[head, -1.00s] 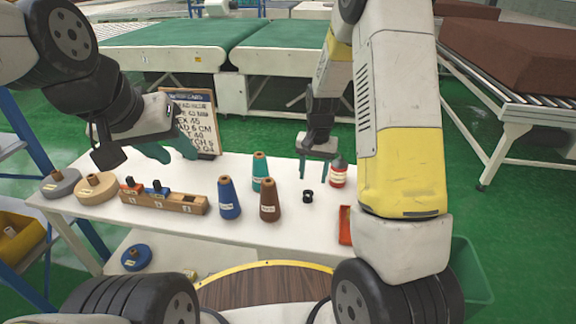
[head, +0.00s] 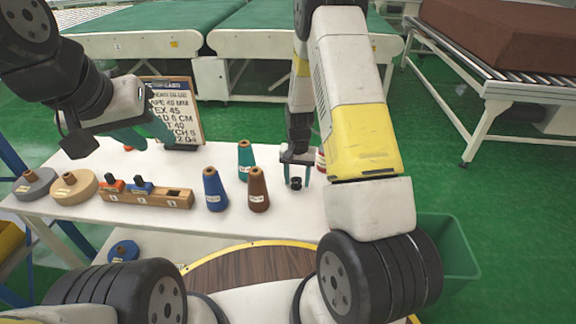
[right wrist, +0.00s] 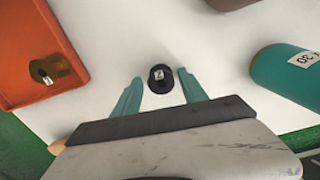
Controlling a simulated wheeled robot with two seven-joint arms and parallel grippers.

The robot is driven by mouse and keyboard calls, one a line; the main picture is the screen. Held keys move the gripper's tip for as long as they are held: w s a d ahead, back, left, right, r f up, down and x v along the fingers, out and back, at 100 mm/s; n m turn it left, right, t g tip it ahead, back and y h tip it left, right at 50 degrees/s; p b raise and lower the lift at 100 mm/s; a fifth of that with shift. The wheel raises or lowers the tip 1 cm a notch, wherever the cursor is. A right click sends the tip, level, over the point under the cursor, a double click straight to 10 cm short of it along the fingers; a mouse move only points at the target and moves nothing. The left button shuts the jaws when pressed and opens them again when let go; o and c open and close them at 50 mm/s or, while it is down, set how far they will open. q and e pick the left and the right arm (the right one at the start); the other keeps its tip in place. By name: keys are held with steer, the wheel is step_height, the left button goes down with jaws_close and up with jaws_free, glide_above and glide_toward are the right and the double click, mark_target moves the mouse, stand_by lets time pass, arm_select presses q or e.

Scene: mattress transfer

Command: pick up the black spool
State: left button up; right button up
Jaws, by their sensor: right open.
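The small black spool (head: 296,183) stands on the white table, to the right of the brown cone. In the right wrist view the black spool (right wrist: 160,79) shows from above, between the teal fingertips. My right gripper (head: 296,174) is open around the spool, with a gap visible on each side of it and the fingers not pressed on it. My left gripper (head: 143,132) is over the left back of the table beside the sign board, its teal fingers apart and nothing seen between them.
Blue (head: 214,191), teal (head: 246,160) and brown (head: 258,190) cones stand left of my right gripper. A wooden block (head: 150,199) lies further left. An orange tray (right wrist: 68,38) holding an olive spool (right wrist: 48,70) is close by. A sign board (head: 178,112) stands behind.

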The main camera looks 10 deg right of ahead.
jaws_close()
steer(key=shift+r, duration=0.1)
